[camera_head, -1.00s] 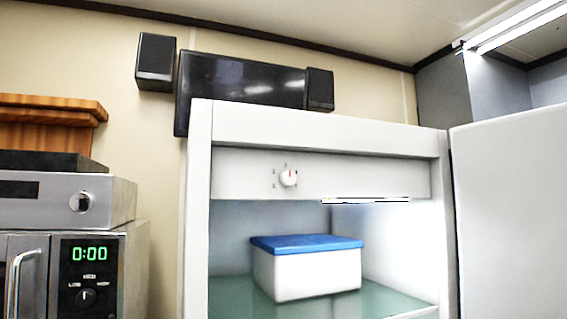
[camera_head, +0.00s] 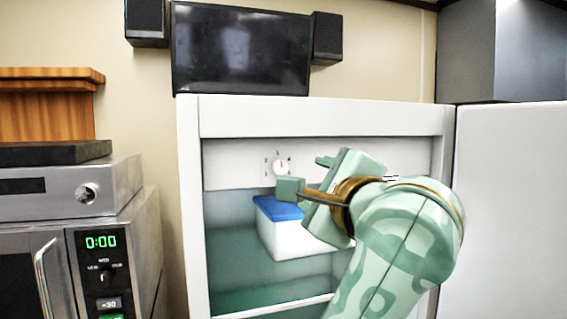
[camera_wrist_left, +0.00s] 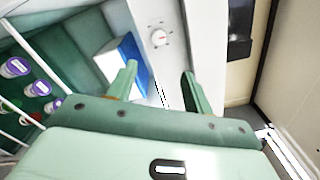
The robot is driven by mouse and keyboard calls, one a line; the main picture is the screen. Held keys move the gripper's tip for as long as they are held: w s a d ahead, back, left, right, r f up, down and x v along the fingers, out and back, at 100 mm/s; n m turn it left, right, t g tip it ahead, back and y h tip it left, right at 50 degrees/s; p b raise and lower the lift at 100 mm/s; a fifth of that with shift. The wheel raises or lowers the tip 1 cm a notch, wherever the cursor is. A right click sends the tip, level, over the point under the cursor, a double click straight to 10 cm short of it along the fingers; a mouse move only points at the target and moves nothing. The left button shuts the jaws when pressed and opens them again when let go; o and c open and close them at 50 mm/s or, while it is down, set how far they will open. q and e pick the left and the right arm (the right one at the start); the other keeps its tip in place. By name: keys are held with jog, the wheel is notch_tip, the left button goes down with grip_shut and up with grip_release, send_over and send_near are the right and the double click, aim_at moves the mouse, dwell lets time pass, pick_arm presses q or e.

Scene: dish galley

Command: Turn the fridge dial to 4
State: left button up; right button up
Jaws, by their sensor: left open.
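The fridge dial (camera_head: 281,167) is a small round white knob with a red mark, on the white panel at the top inside the open fridge. Its mark points about straight up in the head view; the printed numbers are too small to read. The dial also shows in the left wrist view (camera_wrist_left: 159,38), ahead of the fingers. My left gripper (camera_head: 306,174) is open and empty, in front of the panel, just right of and below the dial, apart from it. It also shows in the left wrist view (camera_wrist_left: 158,82). My right gripper is not in view.
A white box with a blue lid (camera_head: 277,209) stands on the fridge shelf below the dial. The open fridge door (camera_head: 510,200) stands at the right. A microwave (camera_head: 104,272) is at the left. In the wrist view, several purple-lidded items (camera_wrist_left: 16,67) sit lower in the fridge.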

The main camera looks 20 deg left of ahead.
aim_at(282, 169)
pick_arm(q)
jog(key=p+x, duration=0.5)
jog(key=x, duration=1.1)
jog(key=shift+a+f, duration=0.15)
jog(key=c, duration=1)
